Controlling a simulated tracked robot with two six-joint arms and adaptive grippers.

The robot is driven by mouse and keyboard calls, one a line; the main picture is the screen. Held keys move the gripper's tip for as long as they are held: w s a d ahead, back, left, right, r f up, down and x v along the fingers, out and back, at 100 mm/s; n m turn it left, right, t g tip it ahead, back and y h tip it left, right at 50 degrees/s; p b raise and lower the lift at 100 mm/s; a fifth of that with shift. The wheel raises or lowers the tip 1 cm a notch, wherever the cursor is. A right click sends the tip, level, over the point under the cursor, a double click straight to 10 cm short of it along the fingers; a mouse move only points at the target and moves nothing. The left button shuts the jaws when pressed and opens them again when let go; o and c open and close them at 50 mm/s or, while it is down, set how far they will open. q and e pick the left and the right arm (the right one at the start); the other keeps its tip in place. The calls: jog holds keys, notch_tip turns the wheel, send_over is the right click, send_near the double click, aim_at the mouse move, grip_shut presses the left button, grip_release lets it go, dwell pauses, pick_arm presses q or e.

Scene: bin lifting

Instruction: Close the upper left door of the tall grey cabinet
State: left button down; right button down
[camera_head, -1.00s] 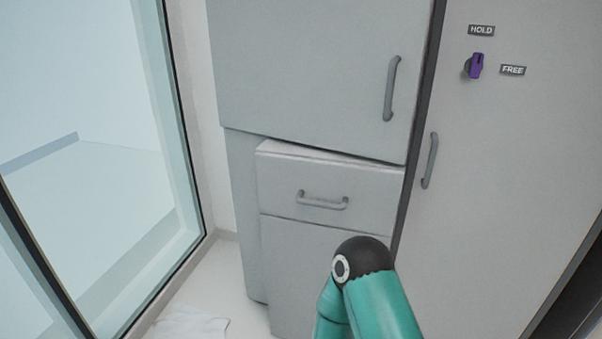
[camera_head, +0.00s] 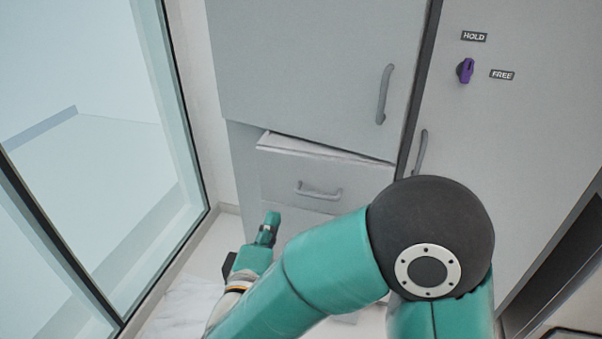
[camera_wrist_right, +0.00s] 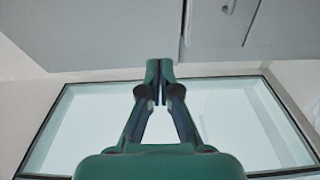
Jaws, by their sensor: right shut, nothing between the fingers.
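The upper left door (camera_head: 300,70) of the tall grey cabinet fills the upper middle of the head view, with a vertical handle (camera_head: 385,95) near its right edge. Its lower edge slants across the drawer top and looks out of line with the cabinet, so it seems slightly ajar; how far I cannot tell. My right gripper (camera_head: 268,228) is low and left of the drawer, below the door and apart from it. In the wrist view its fingertips (camera_wrist_right: 159,68) meet, shut and empty, with grey panels beyond them. My left gripper is not in view.
A drawer (camera_head: 285,175) with a horizontal handle sits under the door and seems to stick out slightly. To the right is another tall door (camera_head: 530,130) with a purple knob (camera_head: 465,70) between HOLD and FREE labels. A glass panel (camera_head: 90,190) stands at the left.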

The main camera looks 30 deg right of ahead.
jog(key=s+d+p+x, duration=0.2)
jog(key=x, duration=1)
jog(key=shift+w+d, duration=0.2)
jog(key=shift+d, duration=0.1)
